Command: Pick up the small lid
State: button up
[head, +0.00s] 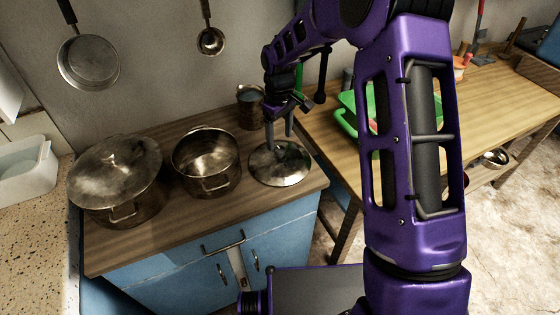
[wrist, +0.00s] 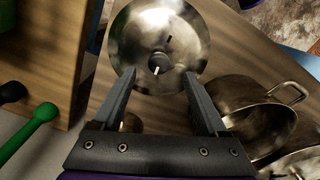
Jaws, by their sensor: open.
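The small lid (head: 280,163) is a round, worn metal disc lying on the wooden top of the blue cabinet, right of the open pot. In the wrist view the small lid (wrist: 140,50) shows from above with a dark knob (wrist: 160,63) at its middle. My gripper (head: 279,130) points down over the far part of the lid in the head view. Its two fingers are apart and empty. In the wrist view my gripper (wrist: 150,88) has its fingertips on either side of the near part of the lid, with the knob just beyond them. I cannot tell the exact height gap.
An open metal pot (head: 206,162) stands close left of the lid, and a larger lidded pot (head: 117,180) stands further left. A dark metal mug (head: 250,107) is behind the lid. A wooden table (head: 440,120) with a green tray (head: 347,122) is at right.

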aim_at(280, 149)
jog(key=shift+d+f, duration=0.1)
jog(key=shift+f, duration=2.85)
grip_shut()
